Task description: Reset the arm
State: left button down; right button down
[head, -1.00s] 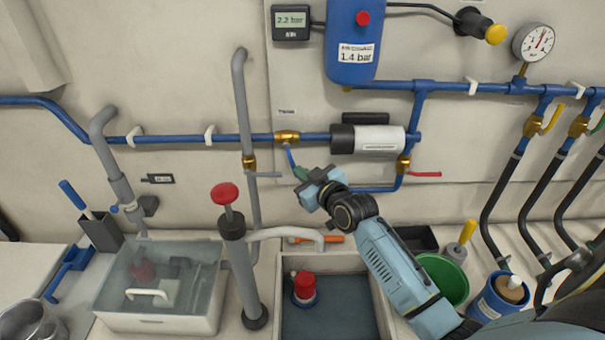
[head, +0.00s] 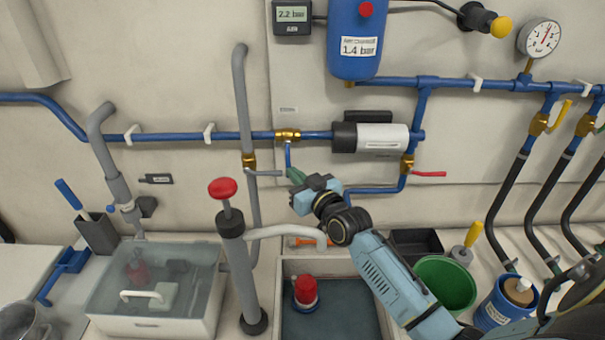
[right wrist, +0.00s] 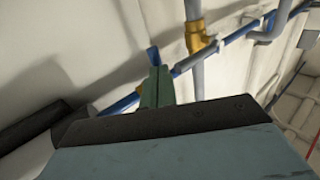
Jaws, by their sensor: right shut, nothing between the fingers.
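My right gripper (head: 296,176) has green fingers, which are shut with nothing between them. It is in front of the wall, just below the brass valve (head: 288,135) on the blue pipe. The valve's blue lever (head: 288,155) points straight down, its lower end close to the fingertips. I cannot tell whether they touch. In the right wrist view the shut green fingers (right wrist: 157,88) stick up past the dark gripper edge, with a bit of blue behind their tips. My left gripper is in neither view.
A hand pump with a red knob (head: 222,188) stands left of my right arm. Below are an open bin (head: 330,265) with a red-topped item, a lidded clear box (head: 155,325) and a green bucket (head: 445,283). A red-handled valve (head: 407,165) is to the right.

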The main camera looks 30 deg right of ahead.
jog(key=s, duration=0.7)
jog(key=shift+s+d, duration=0.15)
jog(key=shift+s, duration=0.05)
